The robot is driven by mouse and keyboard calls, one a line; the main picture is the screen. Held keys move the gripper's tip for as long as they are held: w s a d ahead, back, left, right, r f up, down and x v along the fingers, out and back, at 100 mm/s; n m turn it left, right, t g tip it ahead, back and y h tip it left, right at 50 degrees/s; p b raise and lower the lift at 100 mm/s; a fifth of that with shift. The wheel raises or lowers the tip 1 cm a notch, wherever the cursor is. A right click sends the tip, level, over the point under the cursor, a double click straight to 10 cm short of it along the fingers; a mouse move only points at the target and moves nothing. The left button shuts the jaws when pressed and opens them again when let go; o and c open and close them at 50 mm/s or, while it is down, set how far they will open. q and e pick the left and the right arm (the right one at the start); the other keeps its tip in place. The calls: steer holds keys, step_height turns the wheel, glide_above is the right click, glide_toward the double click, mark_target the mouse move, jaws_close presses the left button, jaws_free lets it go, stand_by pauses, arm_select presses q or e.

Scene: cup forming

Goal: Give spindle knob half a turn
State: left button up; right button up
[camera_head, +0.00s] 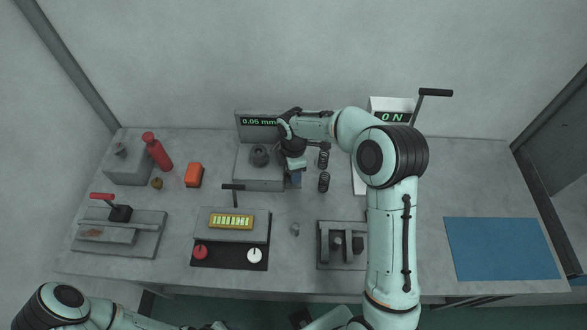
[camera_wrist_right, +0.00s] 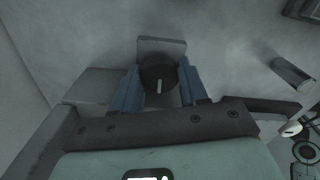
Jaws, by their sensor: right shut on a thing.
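The spindle knob (camera_wrist_right: 158,72) is a dark round knob with a short white mark, seen in the right wrist view. The mark runs from near its middle toward the bottom of that picture. My right gripper (camera_wrist_right: 158,80) has its blue fingers on both sides of the knob and is shut on it. In the head view my right gripper (camera_head: 297,178) is at the right side of the grey gauge unit (camera_head: 259,180), whose display (camera_head: 259,122) reads 0.05 mm. The arm and gripper hide the knob there. My left gripper is not in view.
A panel press (camera_head: 231,236) with red and white knobs is in front. A red bottle (camera_head: 158,153) and orange block (camera_head: 194,175) are left. The blue mat (camera_head: 502,248) at right is empty.

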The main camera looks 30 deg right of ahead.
steer(key=o, duration=0.8)
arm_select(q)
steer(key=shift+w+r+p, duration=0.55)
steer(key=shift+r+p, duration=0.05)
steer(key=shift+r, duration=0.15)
arm_select(e)
step_height(320, 180, up, 14)
steer(key=shift+f, duration=0.25)
